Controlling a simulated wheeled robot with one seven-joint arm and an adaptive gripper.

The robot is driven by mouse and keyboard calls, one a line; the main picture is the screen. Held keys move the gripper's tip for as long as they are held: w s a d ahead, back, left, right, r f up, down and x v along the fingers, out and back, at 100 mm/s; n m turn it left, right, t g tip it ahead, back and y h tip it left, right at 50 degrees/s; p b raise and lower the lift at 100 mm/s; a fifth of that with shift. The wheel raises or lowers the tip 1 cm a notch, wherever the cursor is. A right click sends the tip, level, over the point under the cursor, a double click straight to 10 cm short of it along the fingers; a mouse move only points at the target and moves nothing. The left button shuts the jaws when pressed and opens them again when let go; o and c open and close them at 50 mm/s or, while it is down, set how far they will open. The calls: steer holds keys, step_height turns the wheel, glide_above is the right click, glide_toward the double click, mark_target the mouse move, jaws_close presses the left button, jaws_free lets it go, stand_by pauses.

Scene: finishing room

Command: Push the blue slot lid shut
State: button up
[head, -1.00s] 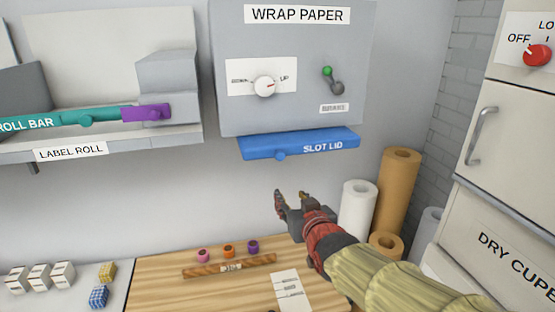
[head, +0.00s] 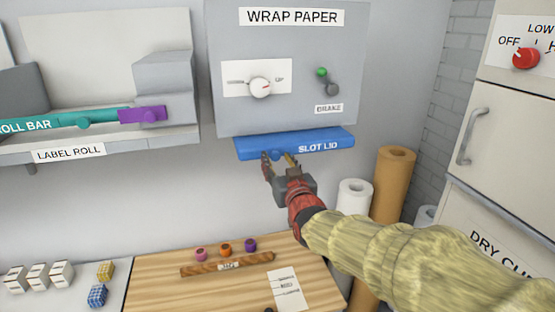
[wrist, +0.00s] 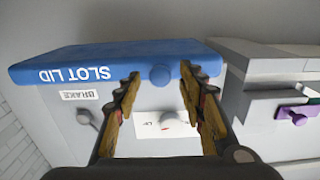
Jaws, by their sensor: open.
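The blue slot lid (head: 320,143) sticks out from the bottom edge of the grey wrap paper unit (head: 350,60), with a round blue knob at its front. In the wrist view the slot lid (wrist: 110,62) spans the upper left, and its knob (wrist: 160,75) shows between my fingertips. My gripper (head: 279,157) is open and empty, with its fingertips just at the lid's front near the knob. In the head view the fingers partly cover the knob. I cannot tell whether the fingers touch it.
A dial (head: 260,87) and a green-tipped brake lever (head: 327,82) are on the unit's face. The label roll shelf (head: 110,147) is at left. Paper rolls (head: 392,180) stand at right. A wooden board (head: 190,290) lies below.

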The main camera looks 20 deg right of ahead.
steer(key=shift+w, duration=0.3)
steer(key=shift+c, duration=0.4)
jaws_close()
stand_by(0.5)
